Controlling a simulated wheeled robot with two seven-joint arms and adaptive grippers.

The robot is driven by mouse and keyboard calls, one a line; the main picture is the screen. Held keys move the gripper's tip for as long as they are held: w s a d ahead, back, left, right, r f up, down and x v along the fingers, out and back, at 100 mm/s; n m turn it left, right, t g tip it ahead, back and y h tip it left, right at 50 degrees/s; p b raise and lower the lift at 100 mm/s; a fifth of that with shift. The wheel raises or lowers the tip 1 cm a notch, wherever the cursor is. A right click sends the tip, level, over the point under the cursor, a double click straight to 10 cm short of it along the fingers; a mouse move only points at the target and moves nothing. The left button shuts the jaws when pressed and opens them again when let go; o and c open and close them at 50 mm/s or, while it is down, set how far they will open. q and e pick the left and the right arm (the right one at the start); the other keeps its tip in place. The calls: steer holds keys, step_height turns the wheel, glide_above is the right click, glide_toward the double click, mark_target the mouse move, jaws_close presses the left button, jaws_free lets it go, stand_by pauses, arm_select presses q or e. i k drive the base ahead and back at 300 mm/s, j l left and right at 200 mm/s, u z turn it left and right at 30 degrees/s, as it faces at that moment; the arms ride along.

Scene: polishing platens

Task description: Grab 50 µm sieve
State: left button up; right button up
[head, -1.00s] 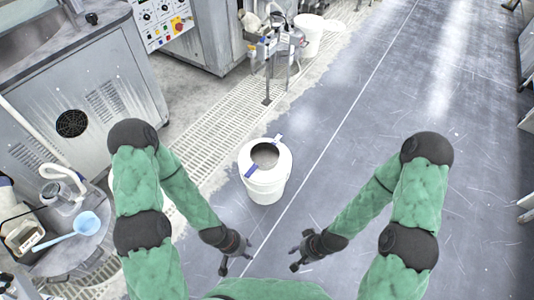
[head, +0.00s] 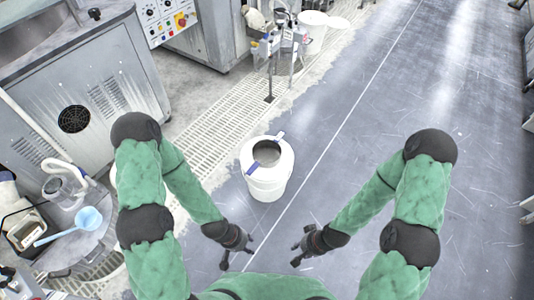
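A white bucket (head: 268,188) stands on the floor in front of me. A round grey opening or sieve-like insert (head: 267,155) is in its top, with blue strips at two sides of the rim. I cannot read any 50 µm label. My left gripper (head: 237,258) is empty, with its fingers spread, low in front of my body and nearer to me than the bucket. My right gripper (head: 302,247) is also empty with spread fingers, to the right of the left one. Neither touches the bucket.
A grey round stand (head: 85,245) at left carries a light-blue ladle (head: 82,220) and a clear jar (head: 62,192). A grey machine cabinet (head: 70,100) stands behind it. A white bucket (head: 312,20) is at the back. The floor at right is clear.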

mark_target(266, 154)
steer(key=i+l+u, duration=0.1)
steer(key=i, duration=0.35)
steer(key=i+l, duration=0.2)
steer(key=i, duration=0.25)
steer(key=i+l+u, duration=0.15)
steer(key=i, duration=0.25)
steer(key=u, duration=1.1)
steer(key=i+l, duration=0.05)
steer(key=l, duration=0.05)
